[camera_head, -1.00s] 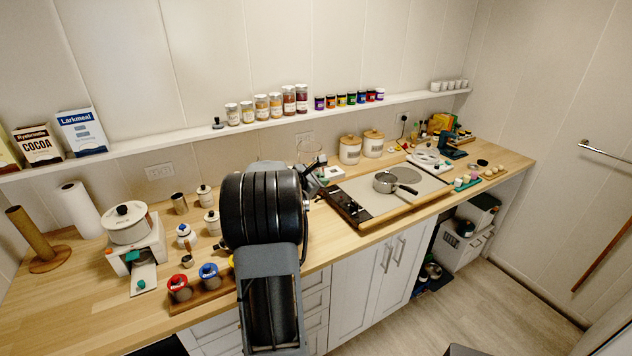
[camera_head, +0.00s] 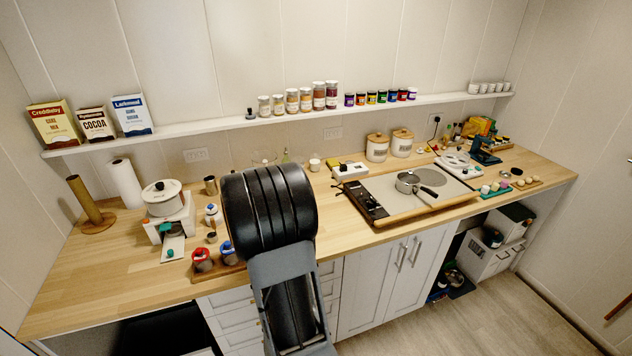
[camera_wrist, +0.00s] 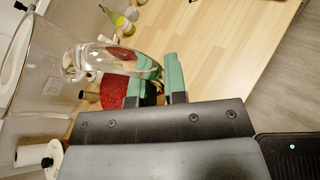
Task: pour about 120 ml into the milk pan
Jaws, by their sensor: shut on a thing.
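The small metal milk pan (camera_head: 408,182) with a dark handle sits on the cooktop (camera_head: 375,195) in the head view. In the wrist view my gripper (camera_wrist: 157,86) has its green fingertips shut on the curved handle of a clear glass jug (camera_wrist: 42,75). The jug's body fills the left side of that view and looks tilted in the picture. I cannot tell its liquid level. In the head view my arm hides the gripper and most of the jug; faint glass outlines show just above the arm. The jug is left of the pan, apart from it.
The cooktop's dark control panel (camera_head: 366,199) faces left. Two white canisters (camera_head: 377,148) stand behind it. A white grinder-like machine (camera_head: 166,205) and red-lidded jar (camera_head: 201,259) stand left. A shelf (camera_head: 230,122) with jars runs above.

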